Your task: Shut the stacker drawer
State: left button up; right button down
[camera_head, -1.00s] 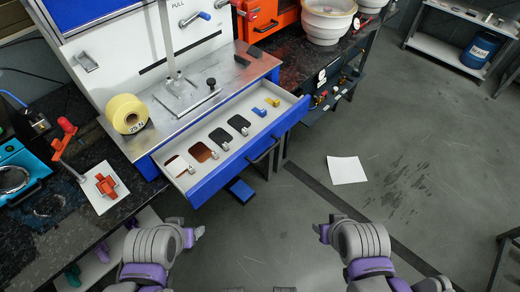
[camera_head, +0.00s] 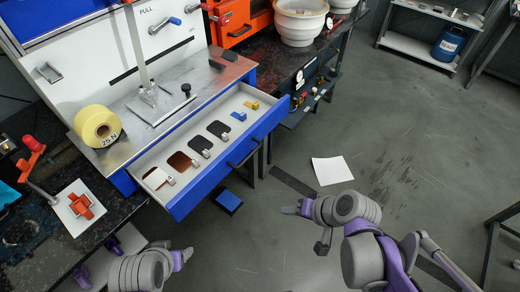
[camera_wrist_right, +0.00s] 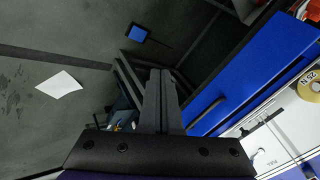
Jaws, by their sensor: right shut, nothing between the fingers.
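The stacker drawer (camera_head: 214,171) is pulled out of the blue and white stacker, and its blue front faces me with a dark bar handle (camera_head: 244,153). In the drawer lie several dark and copper pads with small metal pieces, plus a blue and a yellow piece. My right gripper (camera_head: 290,210) is shut and empty, in the air right of and below the handle, apart from it. The right wrist view shows its closed fingers (camera_wrist_right: 160,100), with the blue drawer front (camera_wrist_right: 255,70) to their right. My left gripper (camera_head: 188,253) is low, in front of the drawer's left end; its jaw state is unclear.
A red-handled tool on a white plate (camera_head: 79,207) is on the dark bench at left. A white sheet (camera_head: 332,170) and a blue pedal (camera_head: 229,201) lie on the floor.

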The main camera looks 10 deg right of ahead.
aim_at(222, 124)
jog(key=w+d+m+t+y+b, duration=0.3)
jog(key=w+t+y, duration=0.1)
jog(key=w, duration=0.3)
jog(key=w+d+m+t+y+b, duration=0.3)
jog(key=w+t+y, duration=0.1)
jog(key=w, duration=0.4)
pick_arm(q)
notch_tip(222, 124, down, 9)
jog(key=b, duration=0.1)
pick_arm(e)
jog(key=x, duration=1.3)
jog(key=shift+a+f, duration=0.25)
jog(key=shift+f, duration=0.15)
jog(key=x, duration=1.2)
jog(key=f+p+x, duration=0.1)
jog(key=x, duration=0.5)
jog(key=shift+w+a, duration=0.25)
jog(key=shift+a, duration=0.05)
pick_arm(q)
jog(key=shift+s+d+r, duration=0.1)
jog(key=shift+s+r, duration=0.05)
jog(key=shift+r, duration=0.55)
pick_arm(e)
jog(key=shift+w+r, duration=0.1)
jog(key=shift+r, duration=0.1)
